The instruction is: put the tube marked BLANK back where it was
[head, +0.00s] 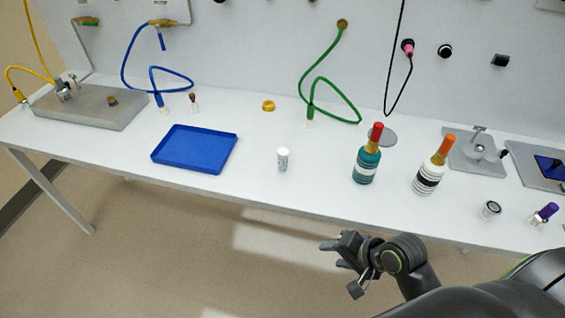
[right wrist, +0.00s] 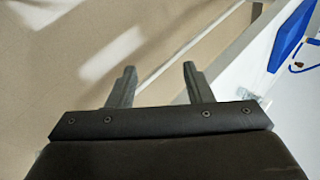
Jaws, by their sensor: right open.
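A small clear tube with a white cap (head: 283,158) stands upright near the front edge of the white table. No marking on it is readable, so I cannot tell whether it is the BLANK tube. A small clear and white object at the table edge in the right wrist view (right wrist: 263,102) may be this tube. My right gripper (head: 335,252) is in front of the table, over the floor. In the right wrist view its two fingers (right wrist: 159,70) are apart with nothing between them. My left gripper is not in view.
A blue tray (head: 170,163) lies left of the tube. A teal bottle (head: 366,166) and a white-and-black striped bottle (head: 429,177) stand to the right. A small jar (head: 490,210) and a purple-capped vial (head: 543,215) are farther right. Blue and green hoses (head: 323,83) hang behind.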

